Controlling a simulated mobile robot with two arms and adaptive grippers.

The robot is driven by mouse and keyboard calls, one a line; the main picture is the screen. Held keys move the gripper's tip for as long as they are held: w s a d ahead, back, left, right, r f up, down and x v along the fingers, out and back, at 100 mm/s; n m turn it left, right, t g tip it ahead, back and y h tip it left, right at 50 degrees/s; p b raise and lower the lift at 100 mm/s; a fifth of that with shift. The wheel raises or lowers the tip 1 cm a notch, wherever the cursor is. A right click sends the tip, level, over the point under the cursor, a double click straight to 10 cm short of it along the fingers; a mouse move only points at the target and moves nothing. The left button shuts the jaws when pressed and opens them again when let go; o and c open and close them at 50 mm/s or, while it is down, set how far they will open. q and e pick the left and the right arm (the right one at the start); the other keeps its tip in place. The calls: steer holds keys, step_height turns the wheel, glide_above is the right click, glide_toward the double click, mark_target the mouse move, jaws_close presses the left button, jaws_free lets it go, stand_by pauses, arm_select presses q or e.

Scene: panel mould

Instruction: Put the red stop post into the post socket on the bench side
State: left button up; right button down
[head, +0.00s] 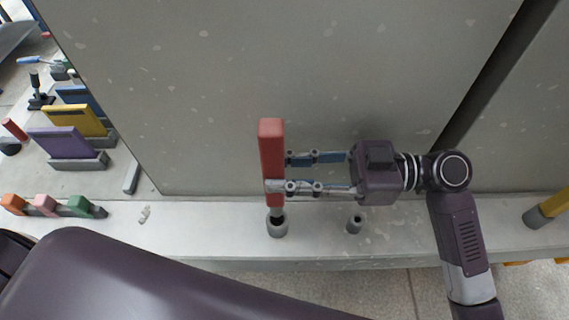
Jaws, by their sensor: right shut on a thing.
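The red stop post (271,150) is upright, with a thin grey pin at its lower end. My right gripper (280,173) comes in from the right and is shut on the post. A grey round post socket (277,229) with a dark opening stands on the pale bench side, just below the post in the picture. The pin's tip shows at the socket's mouth; I cannot tell whether it is inside or just above. My left gripper is not in view.
A smaller grey socket (355,222) stands to the right. A large grey panel (200,90) rises behind the post. Orange, pink and green blocks on a rack (45,208) sit at left, with purple (62,142) and yellow (75,120) plates in holders beyond.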

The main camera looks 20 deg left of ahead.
step_height(320, 180, down, 2)
steer(key=shift+f+b, duration=0.1)
steer(key=shift+b, duration=0.25)
arm_select(q)
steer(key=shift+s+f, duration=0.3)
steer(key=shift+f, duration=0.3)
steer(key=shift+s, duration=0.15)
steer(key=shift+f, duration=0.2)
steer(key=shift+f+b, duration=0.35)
steer(key=shift+b, duration=0.25)
arm_select(e)
steer(key=shift+d, duration=0.1)
arm_select(q)
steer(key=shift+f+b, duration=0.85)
steer(key=shift+b, duration=0.05)
stand_by(0.5)
